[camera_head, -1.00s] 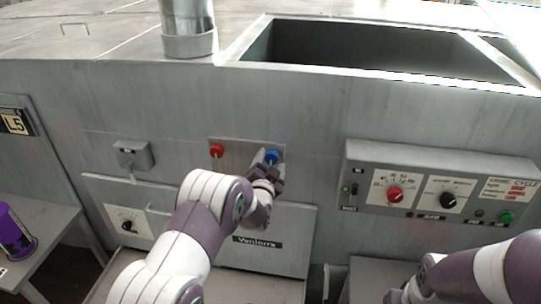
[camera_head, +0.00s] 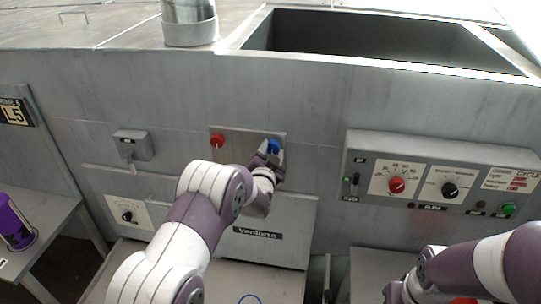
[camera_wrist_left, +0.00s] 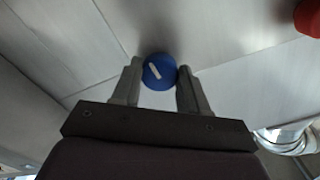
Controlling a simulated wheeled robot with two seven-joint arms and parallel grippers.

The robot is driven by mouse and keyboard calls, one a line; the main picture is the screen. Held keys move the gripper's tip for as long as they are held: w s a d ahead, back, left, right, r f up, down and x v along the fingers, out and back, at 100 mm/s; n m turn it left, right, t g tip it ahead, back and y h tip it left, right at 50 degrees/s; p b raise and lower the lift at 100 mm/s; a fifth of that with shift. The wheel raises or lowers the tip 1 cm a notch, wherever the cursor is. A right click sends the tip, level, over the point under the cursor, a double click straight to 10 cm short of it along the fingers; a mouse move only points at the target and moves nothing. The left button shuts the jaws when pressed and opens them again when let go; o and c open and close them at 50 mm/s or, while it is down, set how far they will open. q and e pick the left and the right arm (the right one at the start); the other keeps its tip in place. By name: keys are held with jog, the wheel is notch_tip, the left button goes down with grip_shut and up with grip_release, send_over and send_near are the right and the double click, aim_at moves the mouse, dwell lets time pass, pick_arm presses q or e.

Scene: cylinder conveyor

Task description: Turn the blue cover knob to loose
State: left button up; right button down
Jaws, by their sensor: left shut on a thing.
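The blue cover knob (camera_head: 273,146) sits on a small metal plate on the machine's front, to the right of a red knob (camera_head: 217,140). My left gripper (camera_head: 268,152) is at the blue knob and partly covers it in the head view. In the left wrist view the blue knob (camera_wrist_left: 159,71) lies between the two fingers of my left gripper (camera_wrist_left: 157,76), which is shut on it. A pale slanted mark shows on the knob's face. The red knob shows at the top right corner there (camera_wrist_left: 308,17). My right arm is at the lower right; its gripper is not clearly visible.
A control box (camera_head: 440,205) with a red dial, a black dial and a green button juts out at the right. A small grey box (camera_head: 133,145) is at the left. A purple cylinder (camera_head: 14,224) stands on a side table at far left.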

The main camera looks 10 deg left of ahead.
pick_arm(q)
jog(key=n+b, duration=1)
jog(key=b, duration=0.5)
jog(key=shift+r+n+b, duration=0.1)
jog(key=shift+n+b, duration=0.2)
jog(key=shift+b, duration=0.1)
jog(key=n+b, duration=1)
jog(key=b, duration=0.3)
jog(key=shift+r+n, duration=0.15)
jog(key=shift+n, duration=0.25)
jog(key=n+b, duration=0.2)
jog(key=shift+n, duration=0.4)
jog(key=n+b, duration=0.1)
jog(key=n, duration=0.2)
jog(key=shift+n, duration=0.3)
jog(key=n+b, duration=0.1)
jog(key=n, duration=0.4)
jog(key=shift+b, duration=0.4)
jog(key=shift+n, duration=0.6)
jog(key=shift+f, duration=0.3)
